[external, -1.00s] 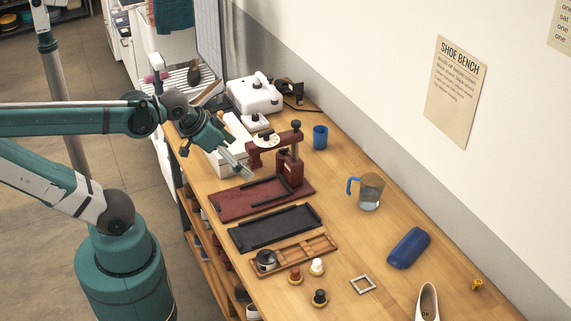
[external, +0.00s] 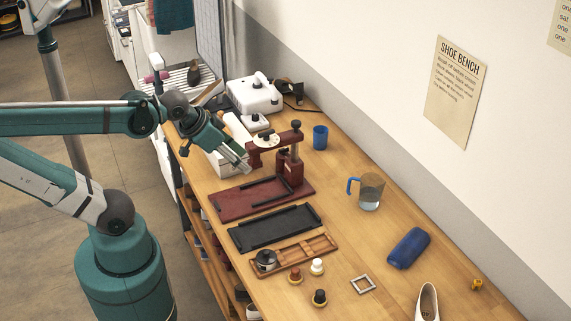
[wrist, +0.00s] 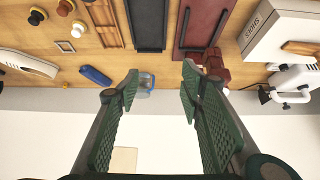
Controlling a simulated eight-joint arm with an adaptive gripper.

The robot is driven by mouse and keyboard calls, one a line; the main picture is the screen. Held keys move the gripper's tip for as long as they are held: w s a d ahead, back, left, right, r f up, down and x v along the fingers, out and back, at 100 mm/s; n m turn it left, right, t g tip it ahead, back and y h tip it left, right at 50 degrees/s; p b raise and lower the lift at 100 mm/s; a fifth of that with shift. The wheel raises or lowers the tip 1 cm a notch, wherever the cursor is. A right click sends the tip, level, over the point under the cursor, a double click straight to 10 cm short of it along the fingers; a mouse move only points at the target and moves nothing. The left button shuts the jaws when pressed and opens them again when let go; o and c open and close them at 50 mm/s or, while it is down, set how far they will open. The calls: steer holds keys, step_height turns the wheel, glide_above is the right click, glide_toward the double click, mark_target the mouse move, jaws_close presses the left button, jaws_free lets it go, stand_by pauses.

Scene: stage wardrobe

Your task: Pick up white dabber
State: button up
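In the wrist view the white dabber (wrist: 78,29) is at the upper left. My gripper (external: 242,164) is high over the bench near the maroon press, well away from the dabbers. In the wrist view its two green fingers (wrist: 157,84) are spread apart with nothing between them.
The maroon press (external: 290,165), a black tray (external: 272,228) and a wooden tray (external: 318,246) lie between my gripper and the dabbers. A jug (external: 370,192), a blue case (external: 408,248) and a square frame (external: 363,285) sit to the right.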

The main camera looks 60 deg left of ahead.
steer(key=shift+w+d, duration=0.1)
steer(key=m+g+h+p, duration=0.3)
steer(key=m+g, duration=0.5)
steer(key=m, duration=1.5)
glide_above(317, 261)
steer(key=a, duration=0.2)
steer(key=shift+y, duration=0.7)
steer(key=shift+w+d+f, duration=0.15)
steer(key=shift+f, duration=4.35)
steer(key=shift+w+d+f, duration=0.1)
steer(key=shift+f, duration=4.4)
steer(key=shift+d+f, duration=0.2)
steer(key=shift+f, duration=1.1)
steer(key=shift+s+d+f, duration=0.1)
steer(key=shift+d+f, duration=0.1)
steer(key=shift+f, duration=0.65)
steer(key=shift+s+d+f, duration=0.1)
steer(key=shift+d+f, duration=0.1)
steer(key=shift+f, duration=0.6)
steer(key=shift+d+f, duration=0.2)
steer(key=shift+f, duration=0.65)
